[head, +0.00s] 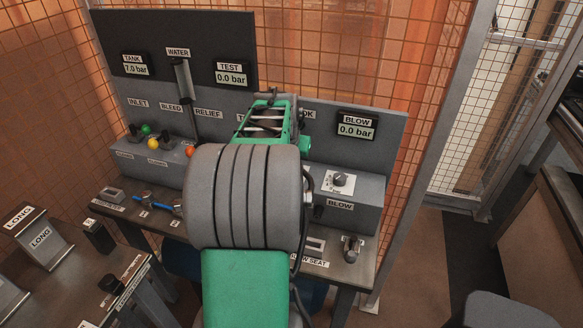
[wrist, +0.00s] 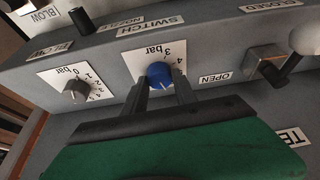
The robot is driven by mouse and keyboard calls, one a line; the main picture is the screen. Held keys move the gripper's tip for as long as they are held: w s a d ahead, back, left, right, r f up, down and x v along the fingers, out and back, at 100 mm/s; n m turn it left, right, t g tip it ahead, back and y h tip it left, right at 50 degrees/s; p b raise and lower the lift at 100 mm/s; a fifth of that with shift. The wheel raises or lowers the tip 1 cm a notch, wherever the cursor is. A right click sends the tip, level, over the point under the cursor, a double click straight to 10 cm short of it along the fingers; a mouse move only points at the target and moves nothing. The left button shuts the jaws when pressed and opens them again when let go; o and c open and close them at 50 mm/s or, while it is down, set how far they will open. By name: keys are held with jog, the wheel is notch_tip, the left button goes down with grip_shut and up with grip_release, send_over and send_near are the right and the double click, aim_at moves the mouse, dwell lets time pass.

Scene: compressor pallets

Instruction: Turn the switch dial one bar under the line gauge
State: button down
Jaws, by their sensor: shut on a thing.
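The switch dial (wrist: 160,76) is a blue knob on a white scale plate, below a SWITCH label (wrist: 150,25) that appears upside down in the wrist view. My gripper (wrist: 160,88) is shut on the knob, with one finger on each side. In the head view my gripper (head: 268,120) and arm cover the dial. The line gauge does not show in either view; my arm hides part of the panel.
The tank gauge (head: 135,65) reads 7.0 bar; the test gauge (head: 230,74) and blow gauge (head: 356,126) read 0.0 bar. A grey dial (wrist: 76,91) sits beside the switch dial. A white-knobbed lever (wrist: 275,70) stands on the other side, between OPEN and CLOSED labels.

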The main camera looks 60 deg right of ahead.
jog(key=n+t, duration=0.1)
jog(key=n, duration=0.3)
jog(key=shift+s+d+n+t+y, duration=0.1)
jog(key=shift+s+n+t+y, duration=0.05)
jog(key=shift+n+t+y, duration=0.2)
jog(key=n+y, duration=0.1)
jog(key=n, duration=0.1)
jog(key=n+t, duration=0.1)
jog(key=n, duration=0.2)
jog(key=shift+d+n+t+y+p, duration=0.1)
jog(key=shift+n+t+y+p, duration=0.15)
jog(key=shift+n+y+p, duration=0.1)
jog(key=c, duration=1)
grip_release()
jog(key=v, duration=0.8)
jog(key=shift+f, duration=0.1)
